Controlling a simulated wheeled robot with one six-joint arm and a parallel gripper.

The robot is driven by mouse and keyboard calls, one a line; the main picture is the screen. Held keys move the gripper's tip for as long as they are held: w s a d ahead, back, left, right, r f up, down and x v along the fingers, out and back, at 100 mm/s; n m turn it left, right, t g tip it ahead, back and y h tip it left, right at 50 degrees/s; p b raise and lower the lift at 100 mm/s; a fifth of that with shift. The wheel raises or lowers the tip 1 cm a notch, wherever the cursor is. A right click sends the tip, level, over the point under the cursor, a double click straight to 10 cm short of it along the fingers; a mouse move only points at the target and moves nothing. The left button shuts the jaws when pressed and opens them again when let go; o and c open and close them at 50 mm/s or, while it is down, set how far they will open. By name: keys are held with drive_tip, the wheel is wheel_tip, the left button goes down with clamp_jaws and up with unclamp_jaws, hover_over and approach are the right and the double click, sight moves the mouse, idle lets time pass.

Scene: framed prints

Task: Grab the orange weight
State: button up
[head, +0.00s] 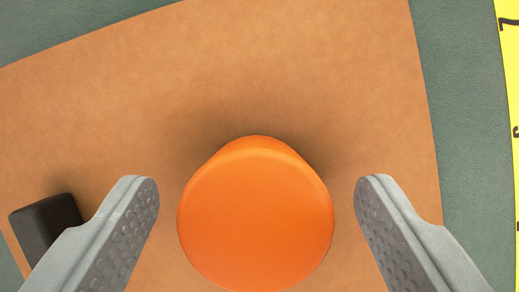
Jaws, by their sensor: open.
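The orange weight (256,222) is a smooth, rounded orange piece with a broad round top, seen from above at the lower middle of the head view. It stands on a tan-brown sheet (270,60). My gripper (257,190) is open, with one grey finger to the left of the weight and one to the right. A gap shows between each finger and the weight, so neither finger appears to touch it. The height of the fingertips relative to the weight is hard to tell.
A small black block (45,222) lies on the sheet at the lower left, close to my left finger. A green surface (455,110) shows around the sheet. A yellow measuring tape or ruler (511,60) runs along the right edge. The sheet beyond the weight is clear.

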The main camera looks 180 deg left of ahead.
drive_tip(key=shift+w+f, duration=0.25)
drive_tip(key=shift+f, duration=0.35)
drive_tip(key=c, duration=1.5)
drive_tip(key=shift+r, duration=0.1)
